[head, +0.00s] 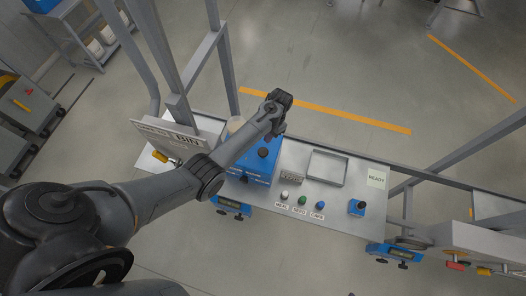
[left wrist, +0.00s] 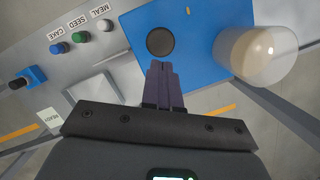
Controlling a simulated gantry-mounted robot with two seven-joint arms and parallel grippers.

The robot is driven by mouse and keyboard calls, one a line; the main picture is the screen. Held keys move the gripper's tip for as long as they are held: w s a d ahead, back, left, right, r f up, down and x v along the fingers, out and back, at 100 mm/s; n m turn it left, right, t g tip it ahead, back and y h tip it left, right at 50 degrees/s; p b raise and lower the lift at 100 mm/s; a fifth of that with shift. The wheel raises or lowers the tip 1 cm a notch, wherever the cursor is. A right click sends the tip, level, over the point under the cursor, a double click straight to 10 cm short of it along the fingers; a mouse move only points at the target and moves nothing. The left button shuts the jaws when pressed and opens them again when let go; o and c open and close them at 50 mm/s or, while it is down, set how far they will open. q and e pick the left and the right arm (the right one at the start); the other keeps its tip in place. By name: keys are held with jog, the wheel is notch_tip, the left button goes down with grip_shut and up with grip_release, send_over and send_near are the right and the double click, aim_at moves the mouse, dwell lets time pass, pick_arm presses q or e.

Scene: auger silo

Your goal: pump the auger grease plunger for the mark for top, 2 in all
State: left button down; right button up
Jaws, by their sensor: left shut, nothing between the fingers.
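A large blue box (head: 247,172) stands on the grey bench, with a dark round knob (head: 263,153) on its top. In the left wrist view the same knob (left wrist: 160,41) sits on the blue top (left wrist: 205,22). My left gripper (left wrist: 160,66) is shut and empty, its fingertips beside the knob in that picture; I cannot tell whether they touch it. In the head view my left gripper (head: 279,98) reaches over the box from the left. A smaller blue block (head: 356,208) with a dark knob stands at the right. No label tells which is the grease plunger.
White, green and blue buttons (head: 302,200) labelled MEAL, SEED and CAKE line the front. A square grey tray (head: 328,167) and a READY card (head: 376,178) lie to the right. A cream-filled clear container (left wrist: 268,55) stands beside the box. Frame posts (head: 228,65) rise behind.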

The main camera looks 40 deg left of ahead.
aim_at(264, 151)
pick_arm(q)
jog(key=shift+b+x, duration=2.35)
jog(key=shift+x, duration=0.75)
